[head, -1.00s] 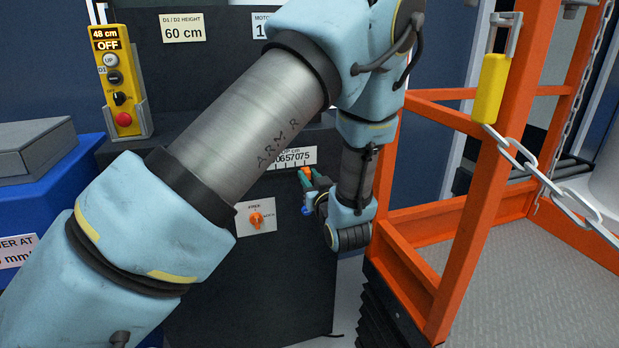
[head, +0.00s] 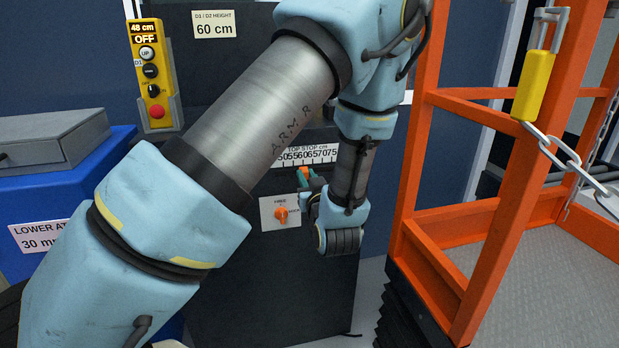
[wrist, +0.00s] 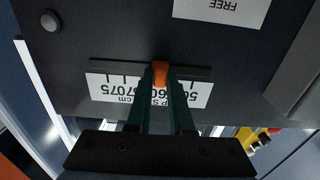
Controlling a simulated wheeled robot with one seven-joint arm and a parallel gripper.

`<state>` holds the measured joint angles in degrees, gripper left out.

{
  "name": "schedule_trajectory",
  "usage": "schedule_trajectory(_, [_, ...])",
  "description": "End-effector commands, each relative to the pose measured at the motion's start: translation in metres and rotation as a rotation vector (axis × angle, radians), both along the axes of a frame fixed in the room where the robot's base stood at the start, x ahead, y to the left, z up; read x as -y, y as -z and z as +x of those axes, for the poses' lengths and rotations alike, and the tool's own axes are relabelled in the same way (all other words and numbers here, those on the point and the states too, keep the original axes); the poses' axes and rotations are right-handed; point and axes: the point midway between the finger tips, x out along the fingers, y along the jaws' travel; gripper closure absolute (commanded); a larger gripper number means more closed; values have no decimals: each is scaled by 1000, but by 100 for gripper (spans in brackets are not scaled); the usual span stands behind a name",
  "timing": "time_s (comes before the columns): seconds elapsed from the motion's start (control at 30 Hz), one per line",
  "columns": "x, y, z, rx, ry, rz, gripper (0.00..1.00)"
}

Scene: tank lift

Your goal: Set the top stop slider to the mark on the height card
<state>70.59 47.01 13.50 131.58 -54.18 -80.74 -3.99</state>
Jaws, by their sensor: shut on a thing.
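The top stop slider is a small orange tab (head: 303,173) just under the white top stop scale (head: 312,153) on the dark cabinet. My gripper (head: 309,184) is shut on it, partly hidden by my wrist. In the wrist view the green fingers (wrist: 160,85) pinch the orange slider (wrist: 160,68). The scale (wrist: 110,88) appears upside down there, its middle covered by the fingers. The slider sits near the 60 figure; the exact mark is hard to tell. The height card (head: 214,24) reads "D1/D2 HEIGHT 60 cm".
Below the scale is an orange knob (head: 281,213) on a white plate. A yellow pendant (head: 152,85) shows 48 cm and OFF. An orange lift frame (head: 425,140) with a chain (head: 560,150) stands close right of my wrist. A blue box (head: 60,200) is at left.

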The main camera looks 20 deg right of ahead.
Motion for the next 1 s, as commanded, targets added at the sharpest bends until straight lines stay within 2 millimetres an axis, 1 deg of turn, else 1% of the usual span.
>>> schedule_trajectory(0.03, [0,0,0,-1,-1,1,77])
schedule_trajectory(0.27, [0,0,0,0,0,1,51])
schedule_trajectory(0.3, [0,0,0,0,0,0,50])
schedule_trajectory(0.53, [0,0,0,0,0,0,50])
schedule_trajectory(0.63, [0,0,-5,-1,1,0,50])
schedule_trajectory(0.77, [-2,1,-22,-2,3,1,50])
schedule_trajectory(1.0, [-7,1,-70,-2,5,1,50])
